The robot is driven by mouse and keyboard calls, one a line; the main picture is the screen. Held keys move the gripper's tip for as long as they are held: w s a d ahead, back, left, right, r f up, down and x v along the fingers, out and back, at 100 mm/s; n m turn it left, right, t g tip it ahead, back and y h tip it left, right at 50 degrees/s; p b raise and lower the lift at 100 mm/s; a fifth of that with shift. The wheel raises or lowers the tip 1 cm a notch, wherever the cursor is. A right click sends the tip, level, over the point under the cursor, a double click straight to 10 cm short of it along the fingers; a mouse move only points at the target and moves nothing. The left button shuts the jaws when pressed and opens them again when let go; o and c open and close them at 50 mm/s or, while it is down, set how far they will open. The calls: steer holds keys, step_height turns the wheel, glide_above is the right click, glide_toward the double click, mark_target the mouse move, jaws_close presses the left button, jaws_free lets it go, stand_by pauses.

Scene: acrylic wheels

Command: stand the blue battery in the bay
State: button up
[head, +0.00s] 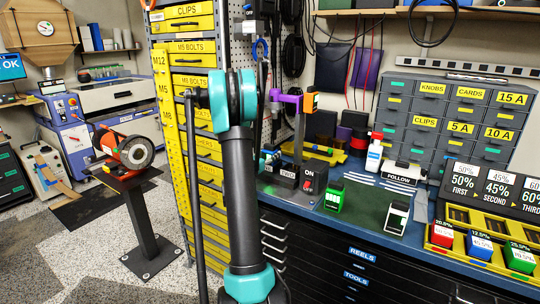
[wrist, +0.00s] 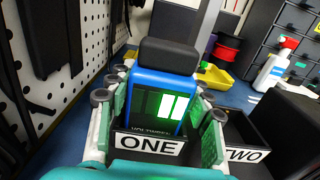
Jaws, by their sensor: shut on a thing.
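A blue battery (wrist: 180,83) with a black top and a lit green-and-white bar display is upright between the fingers of my gripper (wrist: 163,115) in the wrist view. My gripper is shut on its two sides. The battery is at the black bay marked ONE (wrist: 150,146); its lower edge is partly hidden by the bay's front wall, and I cannot tell whether it rests on the bay floor. The bay marked TWO (wrist: 242,155) is to its right. In the head view my arm hides the held battery and most of my gripper.
A red ON switch (head: 308,184) is just right of the bays. A green battery (head: 334,196) and a white-faced one (head: 397,216) stand on the bench. Red, blue and green batteries sit in a yellow rack (head: 462,262) at right. A pegboard (wrist: 72,75) is close on the left.

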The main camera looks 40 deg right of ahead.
steer(key=o, duration=1.7)
steer(key=shift+a, duration=0.15)
steer(key=v, duration=1.1)
steer(key=shift+s+a, duration=0.2)
steer(key=shift+a, duration=0.15)
